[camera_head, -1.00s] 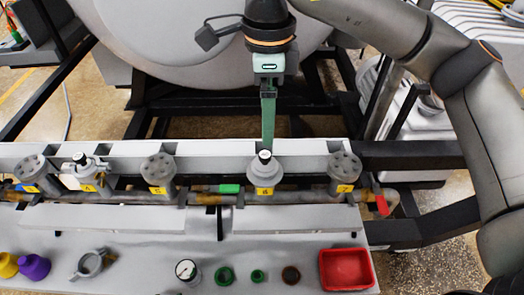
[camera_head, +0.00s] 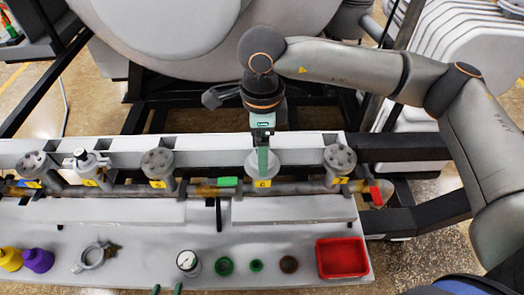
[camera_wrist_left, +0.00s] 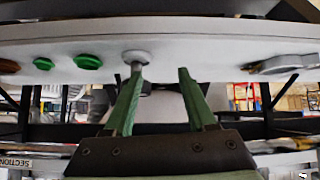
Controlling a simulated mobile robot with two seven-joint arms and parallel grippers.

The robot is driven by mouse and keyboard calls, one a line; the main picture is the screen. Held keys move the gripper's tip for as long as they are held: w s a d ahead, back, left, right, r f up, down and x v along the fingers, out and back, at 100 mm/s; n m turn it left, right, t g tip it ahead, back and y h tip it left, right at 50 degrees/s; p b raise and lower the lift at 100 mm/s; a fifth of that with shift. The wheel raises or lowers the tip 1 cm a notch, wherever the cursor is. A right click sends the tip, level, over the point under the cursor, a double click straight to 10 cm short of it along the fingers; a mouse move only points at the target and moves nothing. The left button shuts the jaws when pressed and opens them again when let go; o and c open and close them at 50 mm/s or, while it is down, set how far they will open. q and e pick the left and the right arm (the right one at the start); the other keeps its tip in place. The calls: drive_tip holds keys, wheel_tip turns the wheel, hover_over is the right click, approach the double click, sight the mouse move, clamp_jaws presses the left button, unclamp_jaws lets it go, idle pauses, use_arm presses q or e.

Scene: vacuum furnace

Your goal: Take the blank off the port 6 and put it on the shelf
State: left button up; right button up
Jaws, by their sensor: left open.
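Port 6 (camera_head: 272,179), with the yellow 6 label, stands in the pipe row and has a pale round top. The blank on it is mostly hidden behind my right gripper (camera_head: 263,170), which points down from above onto that top. Its fingers show edge-on, so I cannot tell whether they are closed on the blank. The pale shelf (camera_head: 140,255) runs along the front. My left gripper (camera_head: 167,289) shows only its green fingertips at the shelf's front edge. In the left wrist view it is open (camera_wrist_left: 160,88) and empty, with the pressure gauge (camera_wrist_left: 136,56) close by.
On the shelf are a clamp ring (camera_head: 92,258), a gauge (camera_head: 187,263), green rings (camera_head: 224,266), a brown ring (camera_head: 289,264) and a red tray (camera_head: 342,257). Purple (camera_head: 38,261) and yellow caps lie left. Ports 5 (camera_head: 158,165) and 7 (camera_head: 340,160) flank port 6.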

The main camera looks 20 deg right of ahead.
clamp_jaws()
idle(0.6)
drive_tip(key=shift+r, duration=0.55)
drive_tip(key=s+a+r+b, duration=0.3)
drive_tip(key=s+a+r, duration=0.6)
drive_tip(key=r, duration=0.3)
drive_tip(key=shift+a, duration=0.8)
